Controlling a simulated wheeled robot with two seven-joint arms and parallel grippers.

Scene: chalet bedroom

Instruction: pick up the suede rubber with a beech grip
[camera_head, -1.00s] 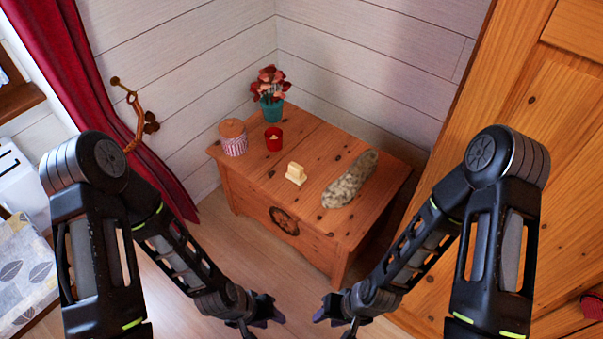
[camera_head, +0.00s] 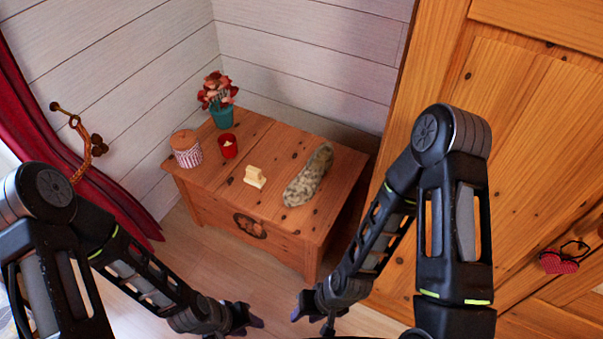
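The suede rubber with a beech grip is most likely the small pale yellow block with a raised handle (camera_head: 255,177), standing on the wooden chest (camera_head: 215,206) near its front middle. My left gripper (camera_head: 250,318) is low in front of the chest, over the floor, well apart from the block. My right gripper (camera_head: 303,306) is also low in front of the chest, to the right of the left one, and touches nothing on it. The fingers of both grippers are small and dark, and their opening is unclear.
On the chest, a grey speckled slipper-like thing (camera_head: 308,177) lies right of the block. A red candle cup (camera_head: 228,146), a striped jar with a lid (camera_head: 186,149) and a potted red plant (camera_head: 221,104) stand left and behind. A wooden wardrobe (camera_head: 520,130) is at the right, a red curtain (camera_head: 118,210) at the left.

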